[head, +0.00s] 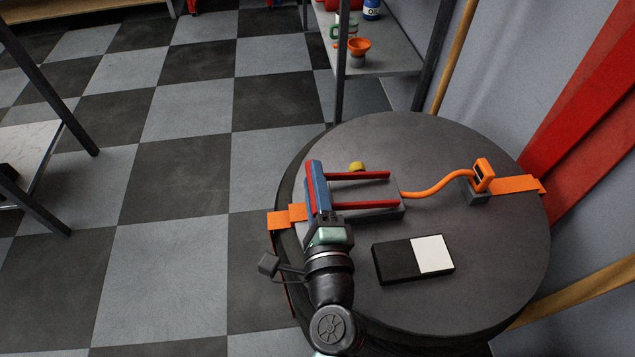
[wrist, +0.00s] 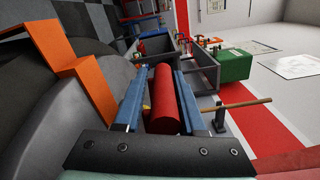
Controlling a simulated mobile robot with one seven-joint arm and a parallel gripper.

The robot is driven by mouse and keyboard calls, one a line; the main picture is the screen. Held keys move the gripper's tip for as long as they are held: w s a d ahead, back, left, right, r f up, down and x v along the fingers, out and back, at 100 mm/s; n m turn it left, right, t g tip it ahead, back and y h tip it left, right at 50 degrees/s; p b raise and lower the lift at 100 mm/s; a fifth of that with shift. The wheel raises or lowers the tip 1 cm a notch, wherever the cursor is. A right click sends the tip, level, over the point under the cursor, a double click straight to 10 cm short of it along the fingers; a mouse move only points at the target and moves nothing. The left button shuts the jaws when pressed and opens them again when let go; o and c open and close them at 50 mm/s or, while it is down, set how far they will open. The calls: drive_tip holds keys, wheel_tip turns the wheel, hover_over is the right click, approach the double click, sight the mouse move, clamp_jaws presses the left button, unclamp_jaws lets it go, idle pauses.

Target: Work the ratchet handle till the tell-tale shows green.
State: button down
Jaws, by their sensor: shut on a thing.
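The ratchet (head: 392,211) sits on a round dark table, with two red handle bars (head: 362,206) running left to my gripper. My gripper (head: 317,185) has blue fingers and is shut on the handle's red crosswise grip. In the wrist view the red grip (wrist: 163,100) lies between the blue fingers (wrist: 160,85). An orange strap (head: 515,184) runs out at both sides of the table. A flat box (head: 392,263), half black and half white, lies in front of the ratchet. I cannot tell whether it is the tell-tale; no green shows on it.
A wavy orange cord (head: 437,186) leads right to an orange piece with a dark face (head: 482,174) on a grey block. A small yellow part (head: 357,167) shows behind the handle bars. A shelf (head: 385,60) stands behind the table (head: 440,315); red posts and a wall are at right.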

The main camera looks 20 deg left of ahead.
drive_tip(key=shift+d+f, duration=0.1)
drive_tip(key=shift+f, duration=0.3)
drive_tip(key=c, duration=0.7)
unclamp_jaws()
drive_tip(key=shift+r, duration=0.1)
drive_tip(key=shift+o, duration=0.2)
drive_tip(key=b+v, duration=0.1)
drive_tip(key=v, duration=1)
drive_tip(key=shift+s+d+b, duration=0.1)
drive_tip(key=shift+s+b, duration=0.15)
drive_tip(key=shift+b, duration=0.1)
drive_tip(key=shift+s+d, duration=0.35)
drive_tip(key=shift+s, duration=0.3)
drive_tip(key=shift+w, duration=0.1)
